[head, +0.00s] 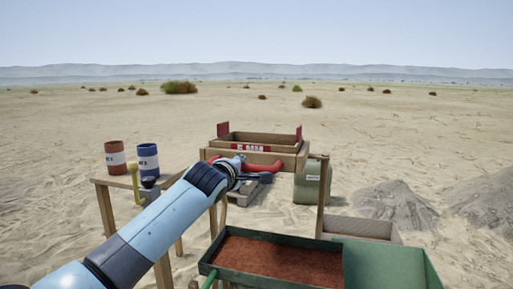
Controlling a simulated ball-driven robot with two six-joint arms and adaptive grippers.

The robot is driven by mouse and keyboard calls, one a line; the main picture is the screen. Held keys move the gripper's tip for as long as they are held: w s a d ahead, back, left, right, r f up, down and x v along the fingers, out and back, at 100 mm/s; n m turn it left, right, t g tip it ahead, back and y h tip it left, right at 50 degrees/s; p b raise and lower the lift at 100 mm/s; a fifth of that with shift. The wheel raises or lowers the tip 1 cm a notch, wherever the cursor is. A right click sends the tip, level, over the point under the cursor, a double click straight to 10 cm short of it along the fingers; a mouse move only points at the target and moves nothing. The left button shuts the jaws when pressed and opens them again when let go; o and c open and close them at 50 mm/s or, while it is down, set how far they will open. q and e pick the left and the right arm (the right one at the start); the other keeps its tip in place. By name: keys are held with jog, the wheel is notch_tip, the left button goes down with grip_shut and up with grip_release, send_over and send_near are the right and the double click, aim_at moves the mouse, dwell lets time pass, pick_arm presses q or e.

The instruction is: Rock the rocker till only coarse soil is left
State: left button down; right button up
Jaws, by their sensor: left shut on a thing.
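A wooden box (287,159) with upright red end pieces and a red label stands in the middle distance; it looks like the rocker. A curved red bar (274,166) runs along its front. My left gripper (262,179) is at this bar and appears shut on it, though the wrist hides part of the contact. The inside of the box is mostly hidden, so I cannot tell what soil lies in it. Closer to me, a green tray (213,262) holds reddish-brown soil (275,260). My right gripper is not in view.
A greenish container (311,184) stands right of the box, behind a wooden post (322,200). Grey soil heaps (395,204) lie at right. Open sand surrounds everything.

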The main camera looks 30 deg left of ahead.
pick_arm(q)
jog(key=shift+s+d+f+p, duration=0.15)
jog(key=shift+s+p, duration=0.1)
jog(key=shift+s, duration=0.4)
jog(key=shift+s+d+p, duration=0.15)
jog(key=shift+s+p, duration=0.1)
jog(key=shift+s, duration=0.35)
jog(key=shift+s+d+f+p, duration=0.15)
jog(key=shift+s+p, duration=0.1)
jog(key=shift+s, duration=0.4)
jog(key=c, duration=1.2)
grip_release()
jog(key=shift+w+r, duration=0.1)
jog(key=shift+r, duration=0.1)
jog(key=shift+o, duration=0.2)
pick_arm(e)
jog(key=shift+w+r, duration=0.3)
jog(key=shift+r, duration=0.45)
pick_arm(q)
jog(key=p+v, duration=0.3)
jog(key=v, duration=0.5)
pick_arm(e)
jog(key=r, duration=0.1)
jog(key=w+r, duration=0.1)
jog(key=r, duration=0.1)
